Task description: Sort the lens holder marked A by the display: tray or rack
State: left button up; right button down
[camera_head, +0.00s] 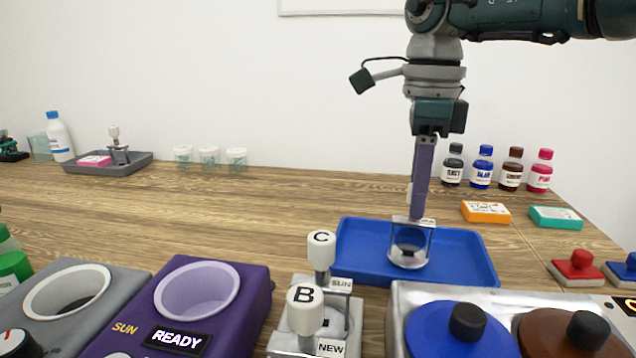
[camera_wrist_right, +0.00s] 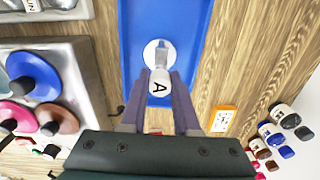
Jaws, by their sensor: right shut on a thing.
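The lens holder marked A (camera_wrist_right: 158,84) is between the fingers of my right gripper (camera_wrist_right: 161,78), which is shut on its knob. In the head view the right gripper (camera_head: 418,214) points straight down, and the holder's clear lens ring (camera_head: 408,258) hangs upright below it, over the blue tray (camera_head: 470,262). I cannot tell whether the ring touches the tray floor. The display (camera_head: 178,338) on the purple machine (camera_head: 245,312) reads READY, beside the word SUN. Holders C (camera_head: 321,250) and B (camera_head: 306,310) stand at front centre, with tags SUN and NEW. My left gripper is out of view.
A metal unit (camera_head: 400,300) with blue and brown knobbed discs stands close in front of the blue tray. A grey tray (camera_head: 135,165) is back left. The middle-left wood is clear.

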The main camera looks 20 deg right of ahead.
jog(key=shift+f, duration=0.3)
dwell(0.5)
jog(key=shift+c, duration=1.2)
grip_release()
jog(key=shift+r, duration=0.1)
notch_tip(320, 180, up, 6)
jog(key=p, duration=0.4)
jog(key=shift+p, duration=0.4)
